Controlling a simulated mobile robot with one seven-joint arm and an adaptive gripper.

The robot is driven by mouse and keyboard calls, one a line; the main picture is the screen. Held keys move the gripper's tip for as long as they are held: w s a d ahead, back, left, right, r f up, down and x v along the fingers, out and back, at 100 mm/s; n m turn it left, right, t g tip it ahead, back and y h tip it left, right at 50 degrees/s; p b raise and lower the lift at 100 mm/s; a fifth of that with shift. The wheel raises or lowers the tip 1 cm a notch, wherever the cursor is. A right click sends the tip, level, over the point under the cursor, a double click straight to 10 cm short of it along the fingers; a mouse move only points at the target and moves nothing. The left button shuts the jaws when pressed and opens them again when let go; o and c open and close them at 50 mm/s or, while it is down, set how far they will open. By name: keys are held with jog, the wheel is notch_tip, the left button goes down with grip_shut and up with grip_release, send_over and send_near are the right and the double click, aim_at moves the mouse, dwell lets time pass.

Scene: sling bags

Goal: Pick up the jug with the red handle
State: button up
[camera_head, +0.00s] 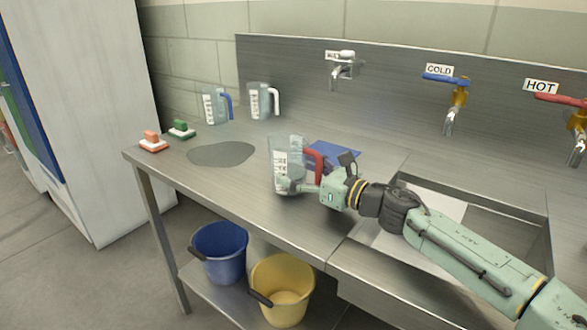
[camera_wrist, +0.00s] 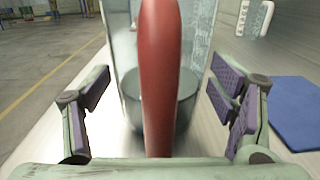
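The jug with the red handle (camera_head: 287,165) is clear with white markings and stands upright on the steel counter, its red handle (camera_head: 314,160) facing right towards my arm. In the wrist view the red handle (camera_wrist: 160,80) runs upright through the middle, with the clear jug body (camera_wrist: 128,65) behind it. My gripper (camera_head: 303,187) is at the handle's lower part. In the wrist view my gripper (camera_wrist: 160,98) is open, with one purple-padded finger on each side of the handle and a gap on both sides.
A blue-handled jug (camera_head: 212,105) and a white-handled jug (camera_head: 262,100) stand at the back. A blue cloth or mat (camera_head: 335,153) lies behind my gripper. Red (camera_head: 152,142) and green (camera_head: 181,129) brushes lie at the left. The sink (camera_head: 480,232) is at the right.

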aim_at(302, 161)
jog(key=c, duration=1.2)
jog(key=shift+r, duration=0.15)
jog(key=shift+r, duration=0.25)
jog(key=r+b, duration=0.1)
jog(key=r, duration=0.1)
jog(key=shift+s+a+r+b, duration=0.2)
jog(key=shift+s+r+b, duration=0.1)
jog(key=shift+b, duration=0.1)
jog(key=s+a+b, duration=0.1)
jog(key=s+a, duration=0.2)
jog(key=s, duration=0.1)
jog(key=s+a+r+b, duration=0.1)
jog(key=s+a, duration=0.1)
jog(key=s, duration=0.2)
jog(key=s+a+b, duration=0.1)
jog(key=s+a, duration=0.2)
jog(key=s, duration=0.1)
jog(key=shift+s+a+r, duration=0.3)
jog(key=shift+s+a, duration=0.05)
jog(key=shift+s, duration=0.05)
